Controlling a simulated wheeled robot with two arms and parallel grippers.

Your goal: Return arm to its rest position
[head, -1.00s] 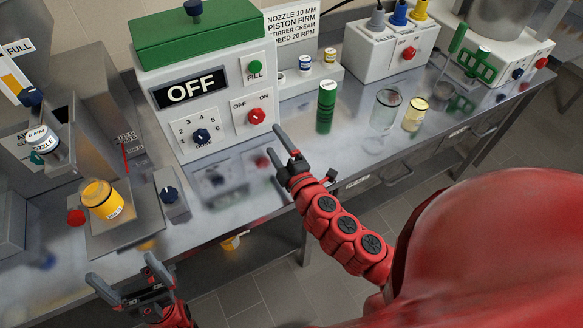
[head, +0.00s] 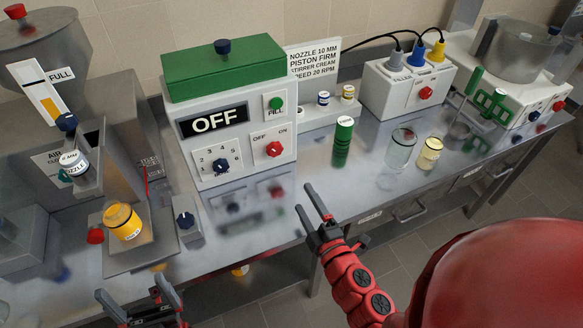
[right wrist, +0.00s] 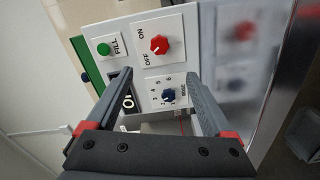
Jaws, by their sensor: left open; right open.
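My right gripper (head: 316,207) is open and empty over the front edge of the steel bench (head: 262,232), in front of the white control box (head: 240,158). The right wrist view shows its two fingers (right wrist: 160,88) apart, with the box's red OFF/ON knob (right wrist: 159,44), blue dial (right wrist: 168,95) and green FILL button (right wrist: 103,49) beyond them. My left gripper (head: 138,296) is open and empty at the bottom left, below the bench's front edge. The control box display (head: 214,121) reads OFF.
On the bench stand a yellow jar (head: 123,221) on a plate, a green cylinder (head: 343,142), a clear glass jar (head: 402,148) and a yellow-filled jar (head: 429,154). A hopper machine (head: 48,62) is at left. Open floor (head: 430,255) lies before the bench.

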